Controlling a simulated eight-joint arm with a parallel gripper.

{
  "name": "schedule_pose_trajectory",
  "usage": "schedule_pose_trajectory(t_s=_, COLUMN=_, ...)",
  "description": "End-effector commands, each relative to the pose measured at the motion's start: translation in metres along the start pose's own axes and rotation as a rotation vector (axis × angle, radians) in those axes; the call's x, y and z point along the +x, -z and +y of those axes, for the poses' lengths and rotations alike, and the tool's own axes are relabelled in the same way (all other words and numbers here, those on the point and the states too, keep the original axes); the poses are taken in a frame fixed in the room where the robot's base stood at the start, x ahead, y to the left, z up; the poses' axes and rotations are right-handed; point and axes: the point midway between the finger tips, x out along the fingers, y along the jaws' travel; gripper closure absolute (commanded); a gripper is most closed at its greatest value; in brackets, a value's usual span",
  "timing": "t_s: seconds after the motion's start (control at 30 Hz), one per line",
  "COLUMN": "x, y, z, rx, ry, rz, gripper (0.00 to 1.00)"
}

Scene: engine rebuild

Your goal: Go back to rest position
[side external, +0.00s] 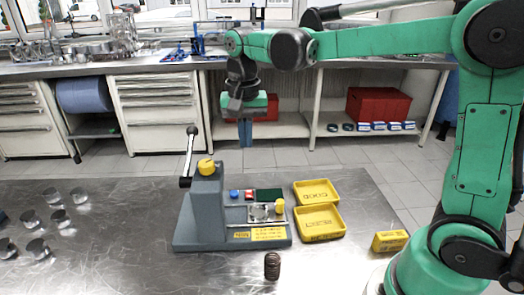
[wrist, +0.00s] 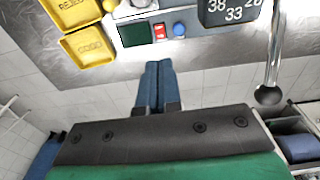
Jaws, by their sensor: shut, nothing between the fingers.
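My gripper (side external: 245,134) hangs at the end of my green arm, high over the far side of the metal table and pointing down. Its blue fingers (wrist: 153,86) are pressed together in the wrist view, with nothing between them. It is apart from everything on the table. Below and nearer the side camera stands the grey press-like fixture (side external: 205,215), with a lever ending in a dark ball knob (wrist: 268,96).
Two yellow trays, the upper one (side external: 316,192) and the lower one (side external: 320,222), sit right of the fixture. A yellow box (side external: 390,240) lies near my base. A dark coil-like part (side external: 272,265) stands in front. Several metal cylinders (side external: 38,248) are at left.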

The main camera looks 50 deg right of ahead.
Motion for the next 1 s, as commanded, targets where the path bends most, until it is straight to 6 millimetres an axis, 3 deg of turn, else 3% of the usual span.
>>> schedule_pose_trajectory(t_s=0.57, x=-0.009, y=-0.004, z=0.003, rx=-0.028, ry=0.015, rz=0.013, gripper=1.00)
schedule_pose_trajectory(t_s=0.77, x=-0.011, y=-0.027, z=0.020, rx=-0.235, ry=0.120, rz=0.132, gripper=1.00)
schedule_pose_trajectory(t_s=1.0, x=0.004, y=-0.062, z=0.044, rx=-0.558, ry=0.239, rz=0.370, gripper=1.00)
